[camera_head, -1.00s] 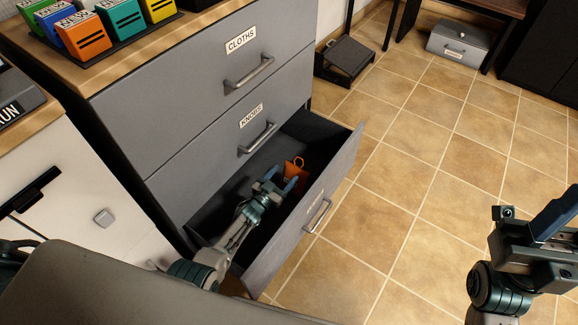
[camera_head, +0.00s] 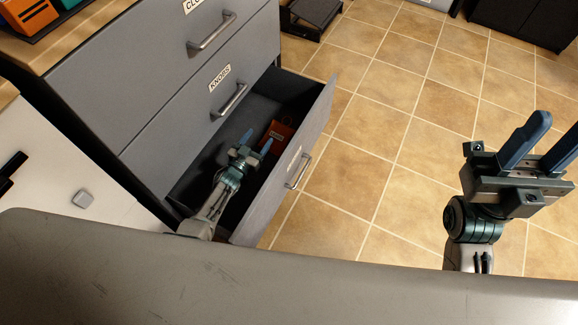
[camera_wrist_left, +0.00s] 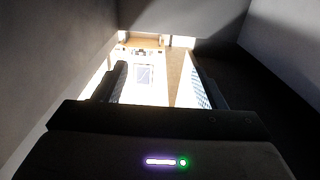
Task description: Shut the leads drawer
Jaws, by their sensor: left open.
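The bottom drawer (camera_head: 252,208) of the grey cabinet stands pulled out; its front label is too small to read, so I cannot confirm it is the leads drawer. It has a grey bar handle (camera_head: 299,172). An orange item (camera_head: 276,136) lies inside at the far end. My left gripper (camera_head: 255,142) is open, inside the drawer opening, its tips a little short of the orange item and apart from it. In the left wrist view its dark fingers (camera_wrist_left: 157,82) stand apart with nothing between them, between grey walls. My right gripper (camera_head: 556,132) is open and empty over the floor.
Above it, the knobs drawer (camera_head: 180,135) and the top drawer (camera_head: 150,65) are shut. A white cabinet (camera_head: 60,170) stands at the left. Tiled floor (camera_head: 390,140) in front of the drawer is clear. A dark low stand (camera_head: 312,14) is at the back.

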